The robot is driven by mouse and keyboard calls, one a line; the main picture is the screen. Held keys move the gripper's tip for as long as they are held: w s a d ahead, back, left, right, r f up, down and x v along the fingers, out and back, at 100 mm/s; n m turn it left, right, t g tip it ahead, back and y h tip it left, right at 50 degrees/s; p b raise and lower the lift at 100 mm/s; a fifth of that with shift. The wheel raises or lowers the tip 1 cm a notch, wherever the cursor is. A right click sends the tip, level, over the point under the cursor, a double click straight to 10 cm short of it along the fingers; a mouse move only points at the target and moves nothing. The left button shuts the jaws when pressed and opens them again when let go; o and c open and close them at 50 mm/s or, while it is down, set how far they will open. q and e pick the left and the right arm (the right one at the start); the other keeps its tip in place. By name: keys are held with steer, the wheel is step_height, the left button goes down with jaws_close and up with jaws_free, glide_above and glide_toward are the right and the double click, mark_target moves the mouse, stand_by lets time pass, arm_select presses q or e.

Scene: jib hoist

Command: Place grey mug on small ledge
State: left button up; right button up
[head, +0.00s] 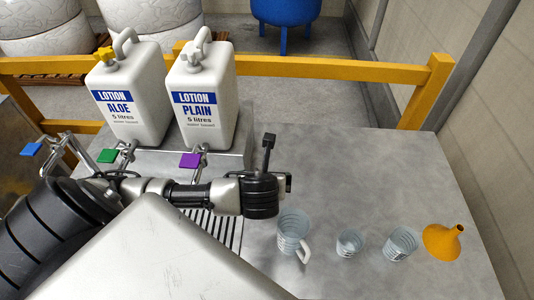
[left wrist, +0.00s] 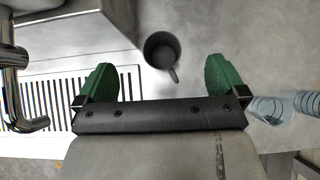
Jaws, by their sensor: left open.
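The grey mug (left wrist: 162,50) shows in the left wrist view, dark inside, with its handle pointing down and right towards my gripper. It stands on a grey surface beyond and between the fingertips, not held. My left gripper (left wrist: 160,82) is open, its two green fingers wide apart. In the head view my left gripper (head: 284,184) is over the counter beside the slotted grate, with its fingers mostly hidden; the mug is not visible there, likely behind the gripper. I cannot tell which surface is the small ledge. My right gripper is out of view.
Clear measuring jugs (head: 293,232) and an orange funnel (head: 442,241) stand right of the gripper. Two lotion canisters (head: 205,100) stand behind the arm, with taps below. A slotted grate (left wrist: 60,95) lies left. The counter's back right (head: 380,165) is clear.

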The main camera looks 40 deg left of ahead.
arm_select(q)
steer(key=w+f, duration=0.1)
steer(key=f, duration=0.3)
steer(key=w+a+f, duration=0.1)
steer(key=f, duration=0.3)
steer(key=w+a+f, duration=0.1)
steer(key=f, duration=0.3)
steer(key=shift+w+a+f+p, duration=0.2)
steer(key=shift+w+f+p, duration=0.1)
steer(key=shift+w, duration=0.1)
steer(key=shift+w+a+f, duration=0.15)
steer(key=shift+w+f, duration=0.15)
steer(key=c, duration=1)
steer(key=shift+r, duration=0.15)
